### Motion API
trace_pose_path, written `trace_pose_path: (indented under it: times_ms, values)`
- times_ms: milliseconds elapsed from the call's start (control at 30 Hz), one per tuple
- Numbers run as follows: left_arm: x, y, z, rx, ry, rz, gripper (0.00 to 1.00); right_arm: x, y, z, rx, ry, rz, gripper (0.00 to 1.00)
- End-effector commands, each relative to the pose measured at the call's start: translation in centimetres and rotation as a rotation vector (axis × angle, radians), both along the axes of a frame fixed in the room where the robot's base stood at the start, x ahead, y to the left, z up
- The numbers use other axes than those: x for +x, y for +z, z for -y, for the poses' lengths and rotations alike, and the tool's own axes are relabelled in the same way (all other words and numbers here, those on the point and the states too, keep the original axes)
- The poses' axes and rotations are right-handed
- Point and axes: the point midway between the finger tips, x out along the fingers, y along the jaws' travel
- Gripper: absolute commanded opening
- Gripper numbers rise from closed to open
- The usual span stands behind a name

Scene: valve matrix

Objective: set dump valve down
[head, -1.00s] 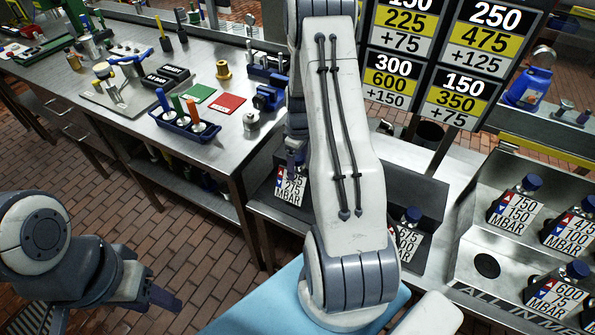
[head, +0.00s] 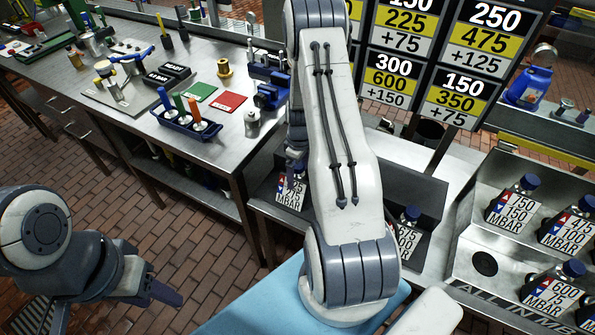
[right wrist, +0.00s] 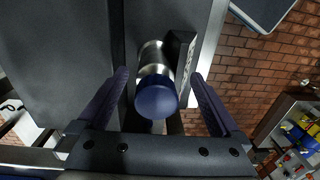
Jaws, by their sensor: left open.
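A valve with a blue cap and a plate reading 275 MBAR (head: 291,193) stands in a dark bin at the left end of the near bench. In the right wrist view its blue cap (right wrist: 157,98) and metal neck lie between the fingers of my right gripper (right wrist: 160,76). Those fingers are apart, with a gap on each side of the cap. In the head view my right gripper (head: 295,165) is at this valve, partly hidden by my right arm. My left gripper (head: 165,293) is open and empty over the brick floor, away from the valves.
Another valve (head: 409,232) stands in the dark bin, right of my arm. A metal rack (head: 470,235) at right holds several labelled valves and has an empty round hole (head: 484,264). Signs with numbers (head: 405,60) stand behind. The left workbench (head: 205,150) carries tools and a blue holder (head: 187,125).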

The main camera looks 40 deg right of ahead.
Motion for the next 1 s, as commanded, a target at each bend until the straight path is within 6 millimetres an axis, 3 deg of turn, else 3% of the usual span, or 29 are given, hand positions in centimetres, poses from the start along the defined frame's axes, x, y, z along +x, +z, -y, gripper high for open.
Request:
trace_pose_path:
  times_ms: [233, 700, 1000]
  values:
    - [0.0, -0.5, 0.0, 0.0, 0.0, 0.0, 0.5, 0.2, 1.8, 0.2, -0.003, 0.001, 0.004, 1.0]
    - [0.0, -2.4, 0.0, 0.0, -0.001, 0.0, 0.5, 0.3, 10.9, 0.5, -0.003, 0.0, 0.004, 1.0]
    - [0.0, -2.5, 0.0, 0.0, -0.001, 0.0, 0.5, 0.2, 12.2, 0.5, 0.0, 0.0, -0.001, 1.0]
